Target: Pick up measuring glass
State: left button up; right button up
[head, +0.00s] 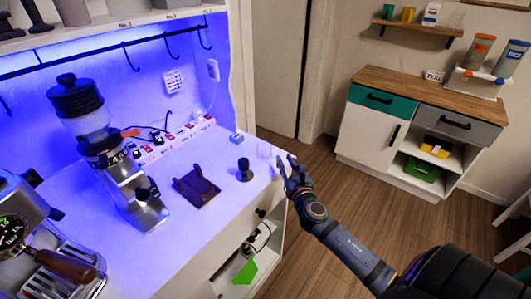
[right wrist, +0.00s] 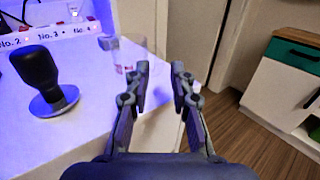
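The measuring glass (right wrist: 126,50) is a clear, see-through cup with red markings. In the right wrist view it stands on the white counter near its end, just beyond and left of my right gripper (right wrist: 161,76). In the head view the glass (head: 265,151) is faint against the bright counter corner, next to the fingertips of my right gripper (head: 285,164). My right gripper is open, with nothing between its fingers. The left finger overlaps the edge of the glass in the wrist view; I cannot tell if they touch. My left gripper is not in view.
A black-handled tamper (head: 244,170) stands left of the glass; it also shows in the right wrist view (right wrist: 42,80). A dark tamping stand (head: 196,187), a coffee grinder (head: 125,170) and a power strip (head: 180,138) are further left. The counter's edge lies under my right gripper.

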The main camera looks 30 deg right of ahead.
aim_at(280, 152)
jog(key=p+x, duration=0.1)
jog(key=x, duration=0.3)
jog(key=shift+w, duration=0.15)
jog(key=shift+w+f, duration=0.15)
jog(key=shift+w, duration=0.2)
jog(key=shift+s, duration=0.15)
jog(key=shift+c, duration=0.7)
grip_shut()
